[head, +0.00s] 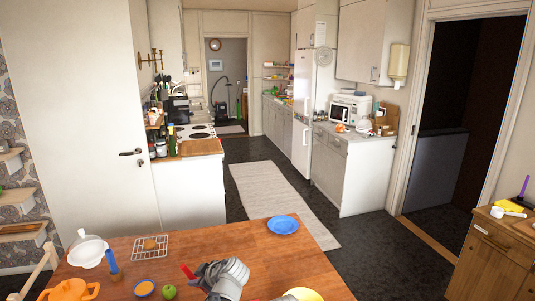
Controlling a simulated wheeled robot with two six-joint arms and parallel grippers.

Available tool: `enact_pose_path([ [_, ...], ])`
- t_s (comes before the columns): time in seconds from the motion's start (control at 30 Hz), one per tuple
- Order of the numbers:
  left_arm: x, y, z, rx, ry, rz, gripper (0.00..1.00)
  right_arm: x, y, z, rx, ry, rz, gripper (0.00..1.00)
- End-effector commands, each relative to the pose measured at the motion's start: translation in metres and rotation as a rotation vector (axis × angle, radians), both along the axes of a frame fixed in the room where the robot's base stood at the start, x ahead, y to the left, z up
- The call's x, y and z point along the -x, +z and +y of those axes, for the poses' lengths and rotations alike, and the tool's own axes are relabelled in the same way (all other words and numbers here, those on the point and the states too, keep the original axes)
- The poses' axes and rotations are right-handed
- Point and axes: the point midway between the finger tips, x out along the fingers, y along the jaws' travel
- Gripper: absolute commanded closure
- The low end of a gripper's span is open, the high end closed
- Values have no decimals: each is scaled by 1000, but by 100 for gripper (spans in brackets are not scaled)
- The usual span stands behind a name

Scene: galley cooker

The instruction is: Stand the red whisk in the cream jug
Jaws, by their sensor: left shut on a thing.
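My left gripper (212,274) is over the front middle of the wooden table (255,254). It is shut on the red whisk (187,271), whose red end sticks out at a tilt to the left of the jaws. The rest of the whisk is hidden by the gripper or too small to make out. I cannot pick out the cream jug with certainty. A white rounded vessel (87,249) stands at the table's left, well apart from the gripper. My right gripper is not in view.
On the table are a wire rack (150,246), a blue plate (283,225), an orange teapot (69,290), a green apple (169,292), a small bowl (145,289), a blue upright handle (112,262) and a yellow dish (303,295). The table's right middle is clear.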

Motion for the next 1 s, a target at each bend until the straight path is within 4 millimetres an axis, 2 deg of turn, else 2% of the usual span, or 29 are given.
enact_pose_path([
  [0.03, 0, -6, 0, 0, 0, 0, 100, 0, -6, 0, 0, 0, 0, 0],
  [0.33, 0, -5, 0, 0, 0, 0, 100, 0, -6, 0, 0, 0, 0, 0],
  [0.37, 0, -5, 0, 0, 0, 0, 69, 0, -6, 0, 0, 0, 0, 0],
  [0.63, 0, -6, 0, 0, 0, 0, 39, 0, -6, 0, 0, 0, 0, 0],
  [0.87, 0, -5, 0, 0, 0, 0, 38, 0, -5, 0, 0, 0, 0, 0],
  [1.0, 5, 3, -6, 0, -1, 0, 38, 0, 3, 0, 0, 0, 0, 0],
])
